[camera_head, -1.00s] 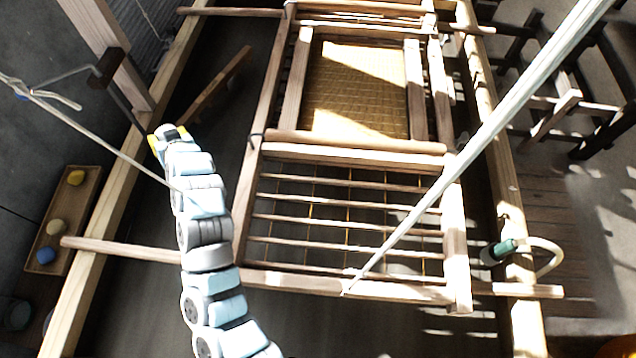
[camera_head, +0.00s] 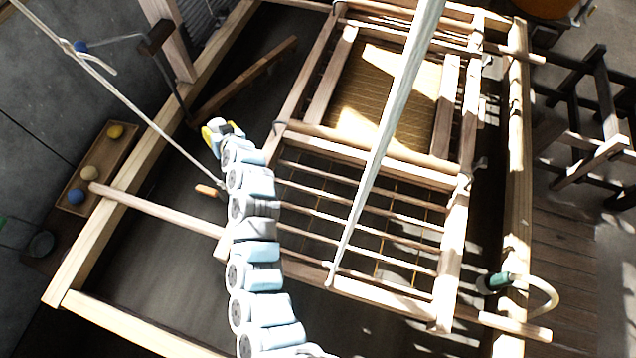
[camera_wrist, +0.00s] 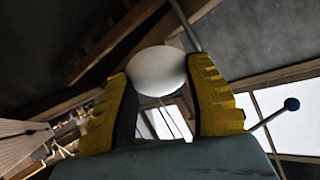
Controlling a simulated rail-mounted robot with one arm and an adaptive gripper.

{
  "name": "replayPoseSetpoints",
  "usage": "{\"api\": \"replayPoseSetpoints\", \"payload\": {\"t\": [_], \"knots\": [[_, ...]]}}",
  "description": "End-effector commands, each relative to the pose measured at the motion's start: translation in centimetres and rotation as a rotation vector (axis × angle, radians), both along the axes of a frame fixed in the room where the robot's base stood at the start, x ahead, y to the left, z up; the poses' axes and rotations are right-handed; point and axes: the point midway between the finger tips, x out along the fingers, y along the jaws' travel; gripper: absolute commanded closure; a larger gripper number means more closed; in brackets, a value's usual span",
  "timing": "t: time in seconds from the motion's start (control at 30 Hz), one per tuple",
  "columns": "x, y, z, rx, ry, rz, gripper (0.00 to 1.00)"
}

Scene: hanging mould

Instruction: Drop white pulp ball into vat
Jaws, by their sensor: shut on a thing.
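In the wrist view, my gripper (camera_wrist: 160,90) is shut on a white pulp ball (camera_wrist: 158,68), which sits between its yellow and black fingers. In the head view, my gripper (camera_head: 212,130) is at the end of my blue and grey arm, left of the hanging mould. The vat is the large wooden-edged basin of dark liquid (camera_head: 160,285). My gripper appears over its left part, inside the left rim; its height above the liquid is hard to judge.
The slatted mould frame (camera_head: 370,150) hangs over the vat. Pale ropes cross the view. A wooden tray (camera_head: 112,155) with yellow, cream and blue balls lies left of the vat. A slanted wooden board (camera_head: 245,80) and an upright post with a metal rod (camera_head: 165,70) are near my gripper.

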Motion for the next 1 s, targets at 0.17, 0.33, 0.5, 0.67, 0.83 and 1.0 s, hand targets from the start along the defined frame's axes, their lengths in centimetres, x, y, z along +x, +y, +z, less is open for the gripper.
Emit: {"api": "replayPoseSetpoints", "payload": {"t": [0.17,0.33,0.5,0.67,0.83,1.0], "knots": [[0.0,0.0,-1.6,0.0,-0.001,0.0,0.85],[0.0,0.0,-1.8,0.0,-0.001,0.0,0.85],[0.0,0.0,-1.8,0.0,-0.001,0.0,0.85],[0.0,0.0,-1.8,0.0,0.0,0.0,0.23],[0.0,0.0,-1.9,-0.001,0.0,0.0,0.23],[0.0,0.0,-1.4,0.0,-0.001,0.0,0.23]]}}
